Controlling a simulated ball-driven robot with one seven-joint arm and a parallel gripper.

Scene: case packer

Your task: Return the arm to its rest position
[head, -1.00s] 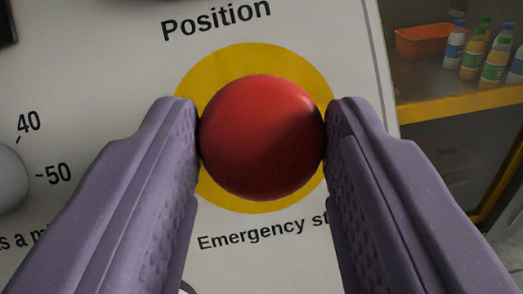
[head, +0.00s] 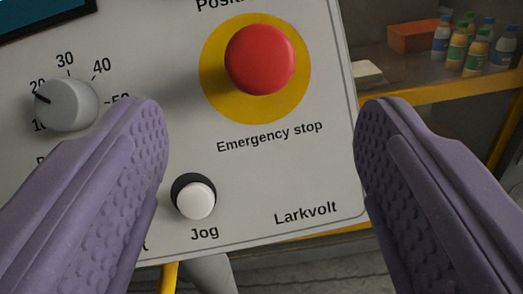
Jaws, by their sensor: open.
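My gripper (head: 260,125) is open and empty, with its two purple fingers wide apart in front of a light grey control panel (head: 300,180). The red emergency stop button (head: 260,60) on its yellow disc (head: 213,85) shows above and between the fingertips, and the fingers are clear of it. A white jog button (head: 195,201) with a dark collar shows between the fingers, lower left. My arm's other links are not in view.
A grey dial knob (head: 67,103) is at the left, partly beside the left finger, with a dark screen (head: 40,14) above it. At the right, a yellow-edged shelf (head: 430,92) holds an orange bin (head: 417,36), several bottles (head: 457,50) and a pale block (head: 368,73).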

